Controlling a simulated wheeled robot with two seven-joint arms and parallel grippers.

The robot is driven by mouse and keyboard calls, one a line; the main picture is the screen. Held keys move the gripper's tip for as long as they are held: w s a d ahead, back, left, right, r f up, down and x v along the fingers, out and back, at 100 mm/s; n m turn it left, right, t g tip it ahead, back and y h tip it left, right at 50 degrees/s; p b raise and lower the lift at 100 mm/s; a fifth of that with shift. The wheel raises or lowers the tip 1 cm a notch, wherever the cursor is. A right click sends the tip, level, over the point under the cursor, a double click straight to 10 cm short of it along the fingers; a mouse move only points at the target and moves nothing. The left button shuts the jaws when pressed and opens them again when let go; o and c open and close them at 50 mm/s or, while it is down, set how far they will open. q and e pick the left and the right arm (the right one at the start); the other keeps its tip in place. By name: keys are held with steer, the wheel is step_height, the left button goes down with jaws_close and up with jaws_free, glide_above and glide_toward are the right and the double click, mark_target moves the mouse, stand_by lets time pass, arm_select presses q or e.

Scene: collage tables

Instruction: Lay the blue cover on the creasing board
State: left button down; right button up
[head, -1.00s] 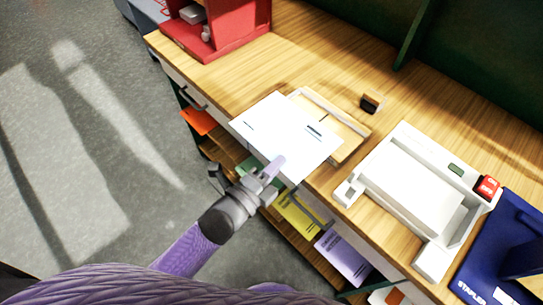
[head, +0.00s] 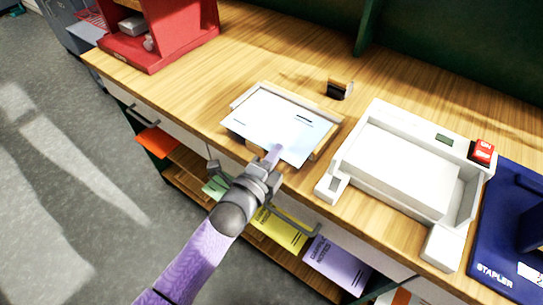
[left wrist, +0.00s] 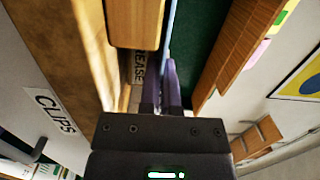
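The blue cover (head: 265,122), a pale, nearly white sheet with dark printed lines, lies flat in my left gripper's grasp. My left gripper (head: 273,156) is shut on its near edge. In the left wrist view the cover (left wrist: 171,28) shows edge-on as a thin light-blue strip above the purple fingers (left wrist: 162,88). The creasing board (head: 326,141), wooden with a pale rail at the back, is largely hidden under the cover. I cannot tell whether the cover touches the board. My right gripper is not in view.
A white machine (head: 400,165) with a red switch stands to the right, beside a blue stapler base (head: 505,240). A small dark block (head: 339,89) sits behind the board. A red stand (head: 165,35) is at back left. Colored papers (head: 280,232) lie on the shelf below.

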arm_select(q)
steer(key=c, duration=0.8)
jaws_free()
steer(key=shift+o, duration=0.2)
steer(key=p+v, duration=0.2)
steer(key=v, duration=0.8)
